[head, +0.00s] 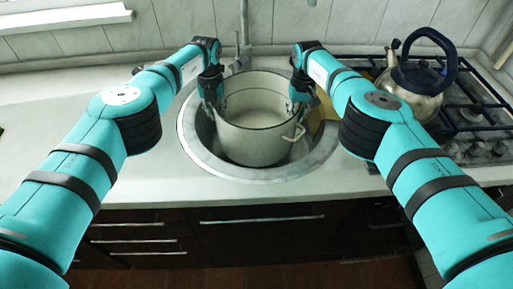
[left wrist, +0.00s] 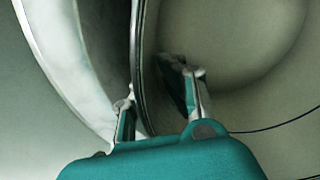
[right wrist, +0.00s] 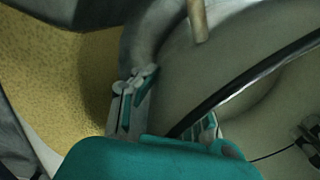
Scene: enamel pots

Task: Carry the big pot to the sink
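The big pot (head: 257,143) is cream enamel with a dark rim and stands upright inside the round sink (head: 200,158). One pale handle faces the front right. My left gripper (head: 212,95) is at the pot's left rim. In the left wrist view its fingers (left wrist: 158,105) are apart, one outside the pot wall and one inside. My right gripper (head: 301,92) is at the right rim. In the right wrist view its fingers (right wrist: 175,110) also stand apart on either side of the rim. The pot's underside is hidden.
A kettle (head: 416,82) with a dark blue handle stands on the gas stove (head: 470,125) at the right. A yellow-brown flat thing (head: 326,108) lies beside the sink on the right. A tap (head: 244,25) rises behind the pot. The left countertop (head: 50,105) is largely clear.

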